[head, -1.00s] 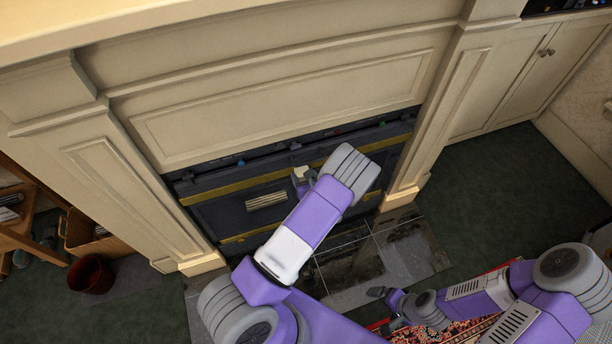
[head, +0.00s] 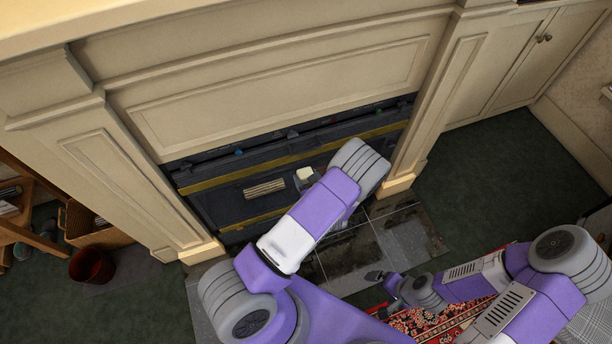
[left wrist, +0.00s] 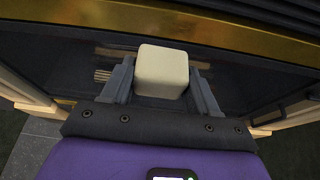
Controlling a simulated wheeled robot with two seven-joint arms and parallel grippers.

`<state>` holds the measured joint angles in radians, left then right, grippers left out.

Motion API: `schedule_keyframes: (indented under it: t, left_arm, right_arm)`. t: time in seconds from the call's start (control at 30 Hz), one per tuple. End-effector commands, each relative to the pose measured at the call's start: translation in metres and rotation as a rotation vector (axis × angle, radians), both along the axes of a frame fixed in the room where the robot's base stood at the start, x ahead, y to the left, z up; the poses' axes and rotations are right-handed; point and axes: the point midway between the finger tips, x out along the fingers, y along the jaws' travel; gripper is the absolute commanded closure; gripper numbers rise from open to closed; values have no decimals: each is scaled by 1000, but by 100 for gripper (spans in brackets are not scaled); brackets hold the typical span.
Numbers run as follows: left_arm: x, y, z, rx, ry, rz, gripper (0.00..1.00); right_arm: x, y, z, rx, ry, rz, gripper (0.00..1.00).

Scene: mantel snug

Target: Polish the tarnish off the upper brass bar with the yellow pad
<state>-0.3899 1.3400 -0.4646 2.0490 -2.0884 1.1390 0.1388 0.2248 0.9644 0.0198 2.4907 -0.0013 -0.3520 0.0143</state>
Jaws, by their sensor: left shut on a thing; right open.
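The upper brass bar (head: 240,175) runs across the dark fireplace front. It also crosses the top of the left wrist view (left wrist: 225,32), gold with darker, browner stretches; I cannot tell tarnish from shading. My left gripper (left wrist: 162,85) is shut on the pale yellow pad (left wrist: 162,70), a block held between its two fingers. In the head view the pad (head: 304,173) shows just below the bar, with a dark strip between them. My left forearm hides part of the fireplace front. My right gripper (head: 376,276) is open and empty, low over the hearth side.
A lower brass bar (head: 255,218) and a pale slatted vent (head: 264,188) are on the fireplace front. Cream mantel posts stand at both sides. Dark hearth tiles (head: 400,240) and a patterned red rug (head: 440,320) lie below. A red bin (head: 92,265) stands left.

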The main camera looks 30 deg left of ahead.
Motion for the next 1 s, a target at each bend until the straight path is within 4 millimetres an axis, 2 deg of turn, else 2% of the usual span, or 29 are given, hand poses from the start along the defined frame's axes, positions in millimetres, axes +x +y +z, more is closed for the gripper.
schedule_keyframes:
  t: [0.23,0.53,1.0]
  left_arm:
    - [-3,-4,0,0,1,-1,65]
    - [-19,-22,0,-1,1,-2,65]
    - [-19,-23,0,-1,0,-1,65]
  right_arm:
    - [0,0,1,0,0,0,0]
    - [0,0,3,0,0,0,0]
    - [0,0,3,0,0,0,0]
